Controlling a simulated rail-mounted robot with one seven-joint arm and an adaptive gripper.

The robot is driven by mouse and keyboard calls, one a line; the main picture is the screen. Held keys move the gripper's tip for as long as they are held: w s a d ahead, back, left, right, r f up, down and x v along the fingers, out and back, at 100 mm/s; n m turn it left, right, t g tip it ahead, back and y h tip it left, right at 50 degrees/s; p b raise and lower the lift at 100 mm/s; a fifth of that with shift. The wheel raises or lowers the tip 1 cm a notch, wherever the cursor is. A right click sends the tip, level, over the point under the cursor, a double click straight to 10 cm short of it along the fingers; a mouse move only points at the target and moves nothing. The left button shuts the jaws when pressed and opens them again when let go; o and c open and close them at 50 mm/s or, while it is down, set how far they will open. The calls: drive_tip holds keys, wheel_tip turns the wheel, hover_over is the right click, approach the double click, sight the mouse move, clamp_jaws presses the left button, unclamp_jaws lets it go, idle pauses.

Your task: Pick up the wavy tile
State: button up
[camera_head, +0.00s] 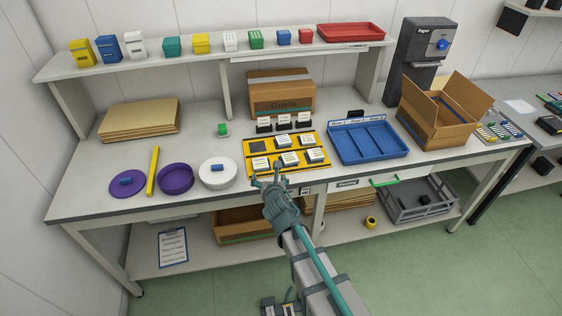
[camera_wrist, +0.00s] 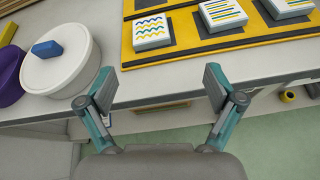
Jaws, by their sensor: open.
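The wavy tile is a white square block with blue, green and yellow wavy lines. It lies in the front left part of the yellow board (camera_head: 292,171), and in the wrist view the wavy tile (camera_wrist: 152,31) sits above the space between my fingers, on a dark patch of the yellow board (camera_wrist: 186,58). In the head view the wavy tile (camera_head: 260,163) is small and its pattern is unclear. My gripper (camera_head: 270,180) is open and empty at the table's front edge, apart from the tile. Its two spread fingers show in the wrist view (camera_wrist: 158,88).
Striped tiles (camera_wrist: 222,13) lie right of the wavy tile. A round white container (camera_head: 218,178) with a blue block stands left, beside a purple bowl (camera_head: 176,180). A blue tray (camera_head: 368,142) and open carton (camera_head: 436,118) stand right. A shelf (camera_head: 210,58) runs behind.

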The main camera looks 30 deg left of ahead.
sight(260, 163)
drive_tip(key=w+a, duration=0.1)
drive_tip(key=w+a+f+n, duration=0.1)
drive_tip(key=a, duration=0.1)
drive_tip(key=w+a+n, duration=0.1)
drive_tip(key=shift+w+a+f+p, duration=0.15)
drive_tip(key=shift+a+f+p, duration=0.15)
drive_tip(key=shift+f+p, duration=0.1)
drive_tip(key=p+x, duration=0.1)
drive_tip(key=x, duration=0.4)
drive_tip(key=shift+a+r, duration=0.2)
drive_tip(key=c, duration=1.3)
drive_tip(key=shift+r, duration=0.1)
